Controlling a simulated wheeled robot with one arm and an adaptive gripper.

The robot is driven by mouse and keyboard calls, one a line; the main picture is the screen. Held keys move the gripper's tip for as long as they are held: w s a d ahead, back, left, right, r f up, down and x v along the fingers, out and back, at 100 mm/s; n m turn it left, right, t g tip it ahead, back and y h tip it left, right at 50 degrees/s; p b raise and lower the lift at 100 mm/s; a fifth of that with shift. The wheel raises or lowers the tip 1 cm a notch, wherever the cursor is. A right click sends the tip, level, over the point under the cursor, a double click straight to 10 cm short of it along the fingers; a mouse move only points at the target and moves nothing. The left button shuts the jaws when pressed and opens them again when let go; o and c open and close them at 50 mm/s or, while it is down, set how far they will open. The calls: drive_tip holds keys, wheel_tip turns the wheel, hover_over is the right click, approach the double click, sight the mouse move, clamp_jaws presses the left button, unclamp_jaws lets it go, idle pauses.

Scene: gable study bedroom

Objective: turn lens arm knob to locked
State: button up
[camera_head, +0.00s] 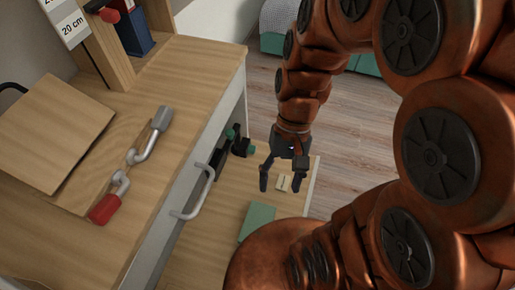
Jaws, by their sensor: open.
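A small black device with green knobs (240,143) stands on a lower wooden surface (225,235), close to the white furniture front. It may be the lens arm and its knob, but it is too small to tell, and no locked mark can be read. My gripper (281,187) is open, with its two dark fingers pointing down over the same surface. It is to the right of the black device and a little nearer, apart from it.
A pale small block (283,183) and a green flat box (257,222) lie on the lower surface. A white handle (196,192) juts from the furniture front. My arm fills the right side.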

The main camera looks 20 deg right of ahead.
drive_tip(key=w+a+f+m+y, duration=0.3)
drive_tip(key=w+f+m+y, duration=0.2)
drive_tip(key=w, duration=0.3)
drive_tip(key=m+t+y+b, duration=0.2)
drive_tip(key=m+t+y, duration=0.2)
drive_tip(key=m+t, duration=1.05)
approach(255, 149)
drive_tip(key=w+m+g, duration=0.1)
drive_tip(key=w+a+m+g, duration=0.1)
drive_tip(key=m+g, duration=0.1)
drive_tip(key=shift+w, duration=0.35)
drive_tip(key=shift+h, duration=0.3)
drive_tip(key=shift+b+x, duration=0.7)
drive_tip(key=shift+x, duration=3.05)
drive_tip(key=shift+w, duration=0.1)
drive_tip(key=c, duration=1.2)
